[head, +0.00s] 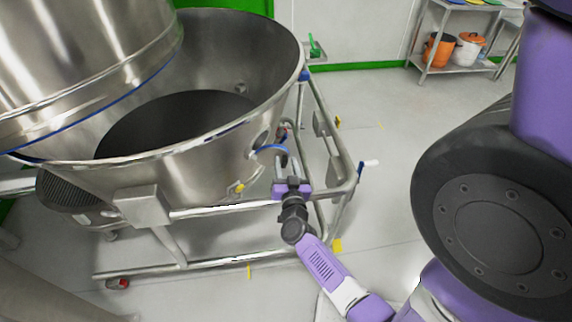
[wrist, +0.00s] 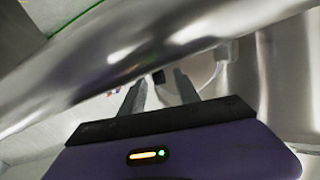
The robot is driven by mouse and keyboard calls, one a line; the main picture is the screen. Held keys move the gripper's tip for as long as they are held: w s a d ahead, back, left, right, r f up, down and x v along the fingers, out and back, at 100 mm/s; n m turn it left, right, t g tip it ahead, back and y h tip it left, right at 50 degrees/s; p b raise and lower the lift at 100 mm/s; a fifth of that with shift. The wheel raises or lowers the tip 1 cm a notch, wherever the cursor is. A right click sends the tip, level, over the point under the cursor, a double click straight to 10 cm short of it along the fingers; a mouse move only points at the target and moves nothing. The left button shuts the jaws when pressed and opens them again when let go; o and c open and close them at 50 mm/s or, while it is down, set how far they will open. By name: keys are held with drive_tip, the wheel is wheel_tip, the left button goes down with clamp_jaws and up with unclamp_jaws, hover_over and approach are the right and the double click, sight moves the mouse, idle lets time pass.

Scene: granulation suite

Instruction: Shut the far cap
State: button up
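A steel bowl (head: 190,165) stands on a tubular trolley frame. On its right side are a round port fitting (head: 262,139) with a blue band and a small yellow-marked fitting (head: 239,187) lower down. I cannot tell which part is the far cap. My gripper (head: 282,163) is beside the bowl's right wall, inside the frame's rails and just below the port fitting. In the wrist view its two fingers (wrist: 160,88) stand apart with nothing clearly between them. A pale round part (wrist: 205,72) lies just beyond the fingertips, partly hidden by the right finger.
A thick steel rail (wrist: 120,60) crosses the wrist view close to the fingers. The trolley's frame rail (head: 250,209) runs close to my gripper in the head view. A shelf (head: 458,68) with orange and white buckets stands far back right. The floor between is clear.

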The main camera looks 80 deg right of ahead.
clamp_jaws()
idle(1.4)
